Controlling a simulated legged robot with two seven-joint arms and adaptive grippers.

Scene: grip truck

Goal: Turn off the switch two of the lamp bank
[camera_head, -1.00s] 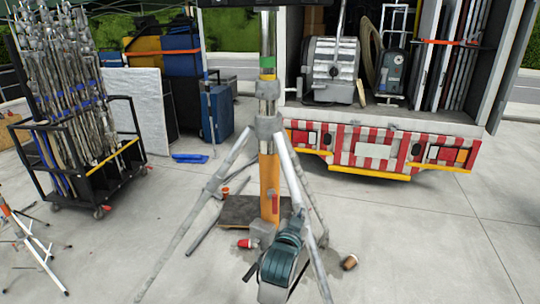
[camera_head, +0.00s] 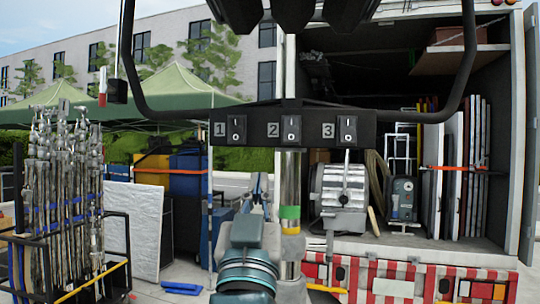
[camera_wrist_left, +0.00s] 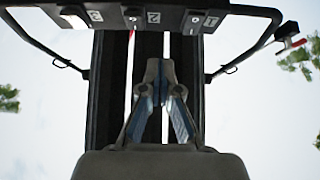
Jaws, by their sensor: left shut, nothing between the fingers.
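The lamp bank's black switch panel (camera_head: 262,117) hangs across the middle of the head view, with numbered switches. Switch two (camera_head: 291,128) is in the middle, between switch one (camera_head: 236,129) and switch three (camera_head: 347,129). I cannot tell clearly which way each rocker is pressed. My left gripper (camera_head: 259,182) is shut and empty, pointing up below the panel, between switches one and two in the picture. In the left wrist view the gripper (camera_wrist_left: 160,66) points at the panel, with switch two (camera_wrist_left: 133,22) ahead and slightly left. The fingertips appear apart from the panel.
A curved black tube frame (camera_head: 468,60) rises from behind the panel. The lamp stand's metal pole (camera_head: 290,185) is beside my gripper. Behind are a truck with a large lamp (camera_head: 341,188) and a cart of stands (camera_head: 60,190).

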